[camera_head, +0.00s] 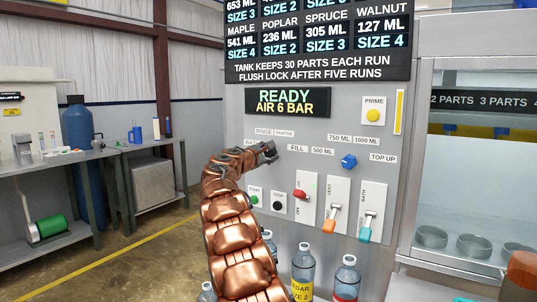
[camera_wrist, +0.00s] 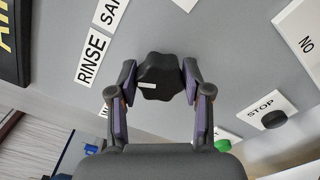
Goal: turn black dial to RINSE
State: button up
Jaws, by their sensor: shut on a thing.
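The black dial (camera_wrist: 160,72) is a lobed knob on the grey panel, between the fingers of my gripper (camera_wrist: 158,82) in the wrist view. The fingers are shut on its two sides. A short white mark on the dial lies toward its left edge, slightly below its middle. The RINSE label (camera_wrist: 92,58) is up and left of the dial; the mark does not point squarely at it. In the head view my gripper (camera_head: 268,153) is at the panel below the RINSE label (camera_head: 264,132) and mostly hides the dial.
A blue dial (camera_head: 348,161), a red switch (camera_head: 300,194), two levers and the START (camera_head: 254,199) and STOP (camera_head: 278,207) buttons are close by on the panel. Bottles (camera_head: 303,265) stand below. A display (camera_head: 289,102) above reads READY, AIR 6 BAR.

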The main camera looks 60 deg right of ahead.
jog(key=o, duration=1.2)
jog(key=shift+c, duration=0.2)
jog(key=shift+a, duration=0.1)
jog(key=shift+a+r, duration=0.1)
jog(key=shift+a, duration=0.85)
jog(key=a, duration=1)
jog(key=shift+s, duration=0.25)
